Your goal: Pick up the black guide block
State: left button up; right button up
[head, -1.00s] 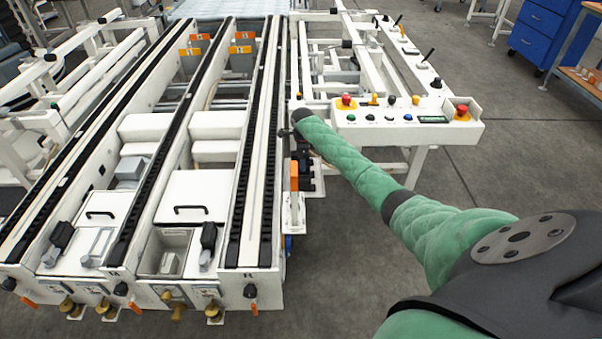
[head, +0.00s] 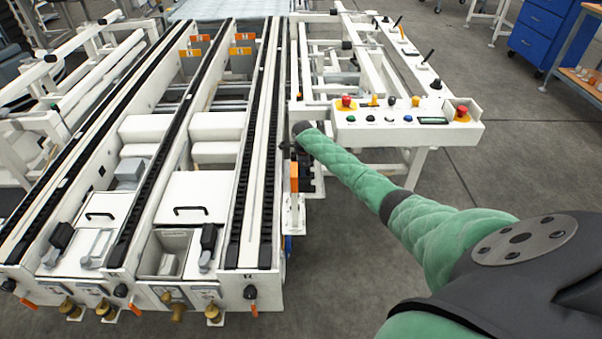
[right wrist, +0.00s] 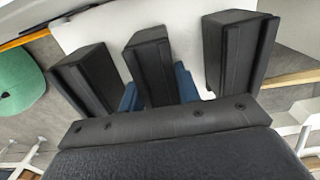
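My right gripper (right wrist: 160,70) is open in the right wrist view, with one dark finger at each side. A black block-shaped piece, apparently the black guide block (right wrist: 150,65), stands between the fingers, with a gap visible on either side. I cannot tell what holds it up. In the head view my green right arm reaches to the right side of the conveyor frame. The right gripper there (head: 303,168) is small, dark and hard to separate from the dark parts near it. My left gripper is out of view.
The white conveyor frame (head: 266,225) with black chain rails fills the left. An orange part (head: 294,177) is close to the right gripper. A control panel (head: 405,118) with buttons stands just beyond my forearm. Open floor (head: 340,260) lies right of the frame.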

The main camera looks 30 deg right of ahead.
jog(key=shift+c, duration=0.3)
notch_tip(320, 180, up, 10)
jog(key=shift+f, duration=0.1)
dwell(0.4)
